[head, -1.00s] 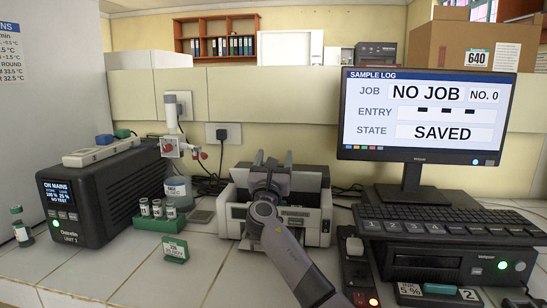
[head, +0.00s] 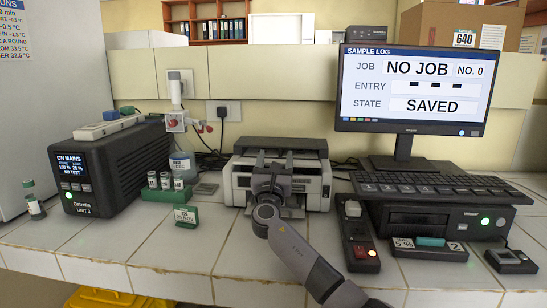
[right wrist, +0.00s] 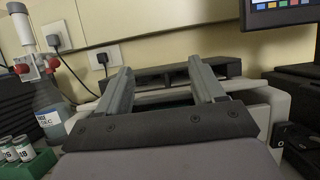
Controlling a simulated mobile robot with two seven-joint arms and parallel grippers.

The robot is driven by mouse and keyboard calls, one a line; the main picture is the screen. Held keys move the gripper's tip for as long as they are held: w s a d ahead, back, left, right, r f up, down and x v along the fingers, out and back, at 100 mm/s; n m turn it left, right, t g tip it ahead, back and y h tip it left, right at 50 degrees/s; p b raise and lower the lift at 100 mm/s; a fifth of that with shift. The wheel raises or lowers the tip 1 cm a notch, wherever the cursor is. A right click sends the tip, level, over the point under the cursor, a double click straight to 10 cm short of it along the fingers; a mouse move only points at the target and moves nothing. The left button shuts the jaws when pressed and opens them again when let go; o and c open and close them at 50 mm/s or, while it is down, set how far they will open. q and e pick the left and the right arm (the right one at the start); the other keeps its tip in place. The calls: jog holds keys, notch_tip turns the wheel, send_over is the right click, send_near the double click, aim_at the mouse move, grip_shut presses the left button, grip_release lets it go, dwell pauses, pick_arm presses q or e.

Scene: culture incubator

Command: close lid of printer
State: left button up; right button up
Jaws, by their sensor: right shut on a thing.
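The printer (head: 237,188) is a white box with a dark top, standing at the middle of the tiled counter. Its dark lid (head: 281,144) lies across the top towards the back; how far it stands open is hard to tell. It also shows behind the fingers in the right wrist view (right wrist: 190,73). My right gripper (head: 272,160) reaches in from the front over the printer and covers part of its front. Its two grey fingers (right wrist: 161,72) stand apart and point at the lid; their contact with it is hidden. My left gripper is out of view.
A black unit (head: 112,165) and a green vial rack (head: 165,190) stand left of the printer. A switched power strip (head: 356,232), a keyboard (head: 425,186) and a monitor (head: 412,92) stand right. The counter's front is mostly clear.

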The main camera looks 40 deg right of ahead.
jog(key=shift+s+a+f, duration=0.1)
jog(key=shift+a+f, duration=0.15)
jog(key=shift+f, duration=0.5)
jog(key=o, duration=1.4)
jog(key=shift+s, duration=0.1)
jog(key=shift+o, duration=0.2)
jog(key=v, duration=0.7)
jog(key=shift+s, duration=0.1)
